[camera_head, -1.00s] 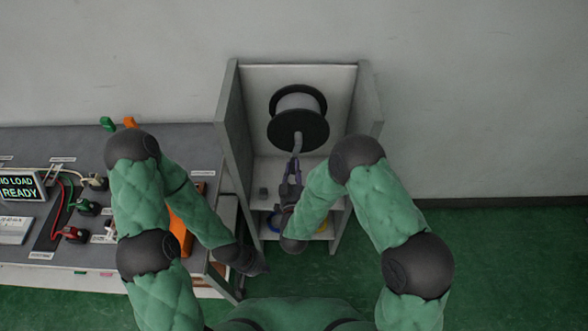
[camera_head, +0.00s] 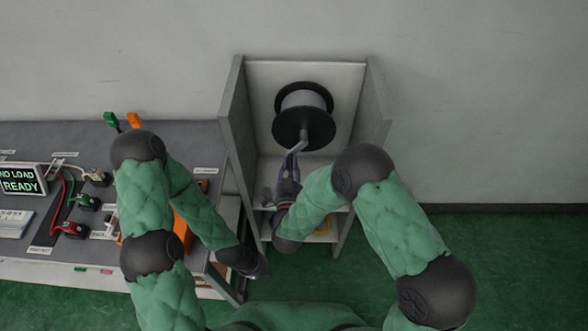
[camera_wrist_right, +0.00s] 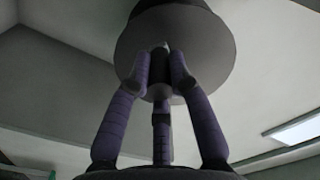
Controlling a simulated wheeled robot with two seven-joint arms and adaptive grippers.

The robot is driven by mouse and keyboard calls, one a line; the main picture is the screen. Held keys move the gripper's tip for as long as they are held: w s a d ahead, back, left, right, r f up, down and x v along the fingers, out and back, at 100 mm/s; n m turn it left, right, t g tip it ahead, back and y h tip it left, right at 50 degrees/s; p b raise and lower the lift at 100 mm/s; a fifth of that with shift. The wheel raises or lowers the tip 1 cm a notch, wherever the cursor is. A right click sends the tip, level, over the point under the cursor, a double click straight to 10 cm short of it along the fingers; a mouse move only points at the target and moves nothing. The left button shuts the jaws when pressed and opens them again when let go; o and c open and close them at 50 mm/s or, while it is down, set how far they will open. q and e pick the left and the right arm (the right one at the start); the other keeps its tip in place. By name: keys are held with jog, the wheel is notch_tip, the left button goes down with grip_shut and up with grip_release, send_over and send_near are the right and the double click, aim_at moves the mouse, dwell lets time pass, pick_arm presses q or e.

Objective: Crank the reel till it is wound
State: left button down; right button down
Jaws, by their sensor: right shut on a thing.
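The reel (camera_head: 304,112) has black flanges and a pale grey core, and is mounted inside an open grey cabinet. A grey crank arm (camera_head: 298,146) angles down and left from the centre of its front flange. My right gripper (camera_head: 289,168) is at the lower end of the crank, shut on the crank handle. In the right wrist view its fingers (camera_wrist_right: 159,75) close together in front of the round flange (camera_wrist_right: 205,45), and they hide most of the handle. My left gripper (camera_head: 262,270) hangs low, left of the cabinet's front, away from the reel; its fingers are too dark and small to read.
The cabinet's side walls (camera_head: 237,130) stand close on both sides of the reel. At left is a grey bench (camera_head: 75,150) with a display (camera_head: 20,180), cables and plugs. The floor at right is clear.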

jog(key=shift+a+r+m+b, duration=0.3)
jog(key=shift+a+m+b, duration=0.15)
jog(key=shift+m, duration=0.45)
jog(key=c, duration=1.1)
grip_release()
jog(key=shift+s, duration=0.1)
jog(key=s, duration=1.2)
jog(key=shift+w, duration=0.1)
jog(key=shift+c, duration=0.4)
